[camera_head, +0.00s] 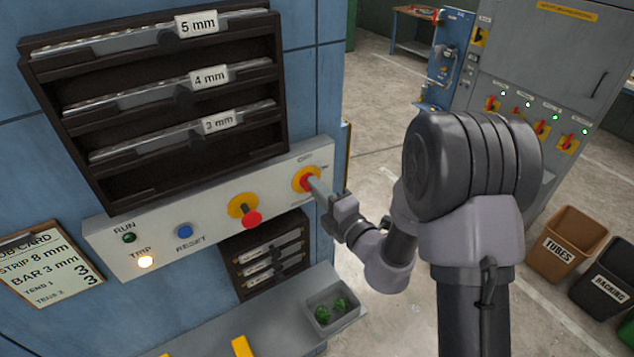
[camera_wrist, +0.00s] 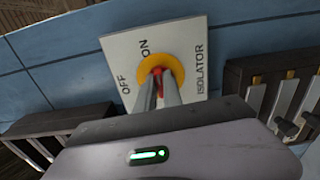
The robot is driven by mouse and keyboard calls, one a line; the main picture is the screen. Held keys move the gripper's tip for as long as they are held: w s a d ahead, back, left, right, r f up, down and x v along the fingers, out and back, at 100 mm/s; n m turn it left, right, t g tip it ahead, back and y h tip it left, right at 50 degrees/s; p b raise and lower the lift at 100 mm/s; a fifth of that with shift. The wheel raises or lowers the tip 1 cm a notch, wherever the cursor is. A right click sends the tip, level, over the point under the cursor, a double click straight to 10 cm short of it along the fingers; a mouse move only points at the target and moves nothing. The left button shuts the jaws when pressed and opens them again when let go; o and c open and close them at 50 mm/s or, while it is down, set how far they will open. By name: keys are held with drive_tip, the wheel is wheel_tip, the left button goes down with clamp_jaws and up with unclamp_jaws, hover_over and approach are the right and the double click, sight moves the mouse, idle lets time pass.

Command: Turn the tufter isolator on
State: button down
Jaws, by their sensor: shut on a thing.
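The isolator (camera_head: 305,179) is a red knob on a yellow disc at the right end of the grey control panel (camera_head: 205,232). In the wrist view the isolator's yellow ring (camera_wrist: 150,66) sits on a white plate marked OFF, ON and ISOLATOR. My gripper (camera_head: 315,185) reaches it from the right, and its fingers (camera_wrist: 159,84) are shut on the red knob. The fingers hide most of the knob, so I cannot tell which mark it points to.
On the panel, the TRIP lamp (camera_head: 146,262) glows and the RUN lamp (camera_head: 129,238) looks dark. A bar rack (camera_head: 100,182) is above; a grey tray (camera_head: 333,308) is below.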

drive_tip(key=shift+m, duration=0.4)
drive_tip(key=c, duration=1.5)
unclamp_jaws()
drive_tip(key=shift+d, duration=0.1)
